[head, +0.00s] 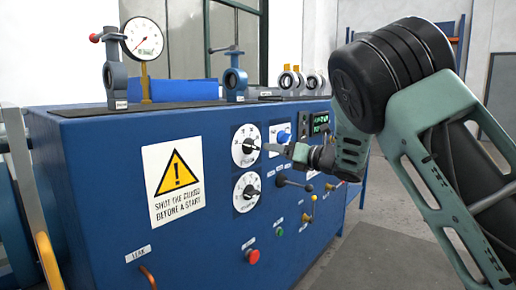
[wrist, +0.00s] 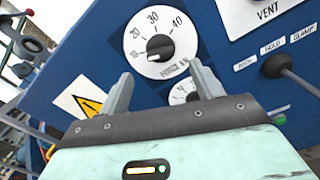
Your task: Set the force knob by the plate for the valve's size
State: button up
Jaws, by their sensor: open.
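The force knob (head: 246,146) is the upper white dial on the blue bench's front panel. In the wrist view the force knob (wrist: 160,46) has a black centre, numbers from 10 to 40 and the words FORCE kN. In the head view my gripper (head: 282,149) is just right of the dial. Ring-shaped valve-like parts (head: 290,80) stand on the bench top. I cannot make out a size plate.
A second dial (head: 247,192) sits right below. A lever (head: 293,183), a red button (head: 252,256) and a green display (head: 320,123) are also on the panel. A yellow warning sign (head: 173,180) is at left. A pressure gauge (head: 143,38) stands on the bench.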

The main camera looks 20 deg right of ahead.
aim_at(257, 147)
jog(key=x, duration=0.8)
jog(key=shift+w+a, duration=0.1)
jog(key=c, duration=1)
